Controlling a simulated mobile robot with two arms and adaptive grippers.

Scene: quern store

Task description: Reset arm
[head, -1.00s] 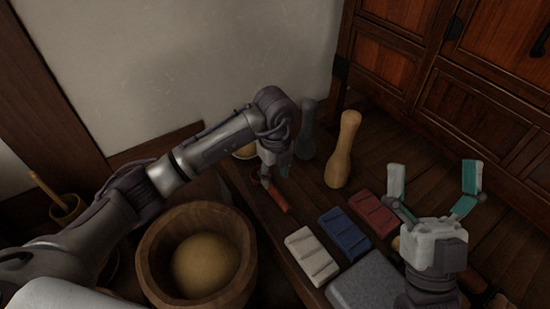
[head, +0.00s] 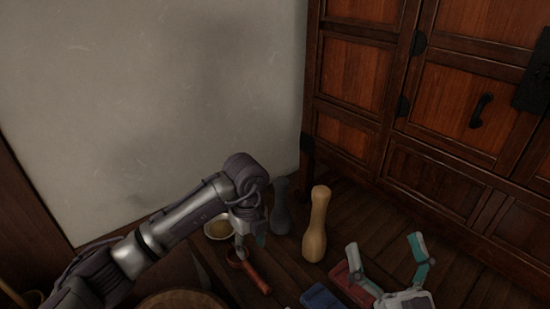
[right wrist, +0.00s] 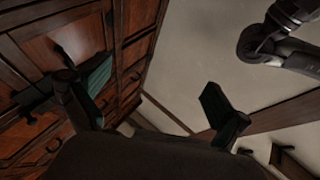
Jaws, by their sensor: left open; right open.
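My left gripper (head: 250,240) hangs from the arm that comes in from the left in the head view. It is open, and its fingers are partly hidden behind the wrist, close above a red-handled tool (head: 252,274). I cannot tell whether they touch it. My right gripper (head: 386,258) is at the lower right with its two teal-padded fingers spread apart and nothing between them. In the right wrist view its fingers (right wrist: 160,95) are also wide apart and empty, with the cabinet and wall beyond.
A wooden pestle-like piece (head: 316,226) stands upright beside a dark grey one (head: 281,208). A bowl (head: 218,229) lies behind my left gripper. Blue (head: 322,297) and red (head: 349,287) blocks lie near the right gripper. A wooden cabinet (head: 440,120) fills the right side; a pale wall (head: 150,100) is behind.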

